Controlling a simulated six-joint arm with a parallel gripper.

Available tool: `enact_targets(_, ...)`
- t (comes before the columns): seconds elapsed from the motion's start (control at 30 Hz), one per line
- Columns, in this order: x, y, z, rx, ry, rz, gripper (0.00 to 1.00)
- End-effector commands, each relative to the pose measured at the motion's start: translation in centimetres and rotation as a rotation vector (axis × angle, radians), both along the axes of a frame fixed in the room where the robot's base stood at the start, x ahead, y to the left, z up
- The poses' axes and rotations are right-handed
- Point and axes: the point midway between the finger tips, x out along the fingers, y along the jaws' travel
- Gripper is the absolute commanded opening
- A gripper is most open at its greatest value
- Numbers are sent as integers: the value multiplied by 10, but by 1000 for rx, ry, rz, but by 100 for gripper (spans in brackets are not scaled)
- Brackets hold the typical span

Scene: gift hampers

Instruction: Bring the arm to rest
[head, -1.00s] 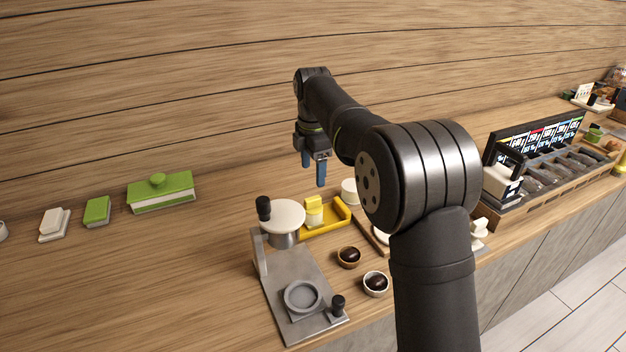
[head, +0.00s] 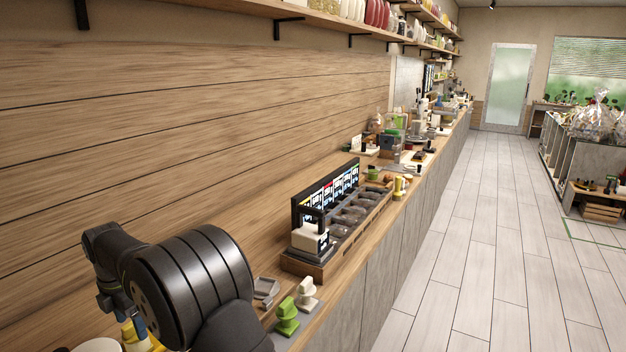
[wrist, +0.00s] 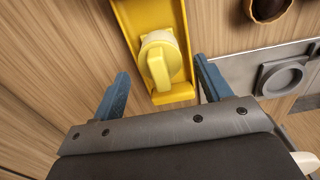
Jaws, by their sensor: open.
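A wooden rack (head: 345,235) with dark compartments and a lit sign stands on the counter. A green-knobbed piece (head: 287,318) and a cream one (head: 307,294) stand near the front edge. The wrist view shows a grey metal stand (wrist: 262,70) and a brown cup (wrist: 268,8). The floor aisle (head: 470,250) is clear.

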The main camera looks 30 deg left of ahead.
Motion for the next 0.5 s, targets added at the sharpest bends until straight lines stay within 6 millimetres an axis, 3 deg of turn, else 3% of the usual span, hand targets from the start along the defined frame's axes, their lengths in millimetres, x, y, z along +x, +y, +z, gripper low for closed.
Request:
enact_targets(0.17, 0, -1, -35, -3, 0, 0, 71)
enact_targets(0.2, 0, 1, -22, 4, -1, 0, 71)
enact_targets(0.3, 0, 1, -9, 3, 0, 0, 71)
enact_targets(0.5, 0, 0, 4, 1, 0, 0, 71)
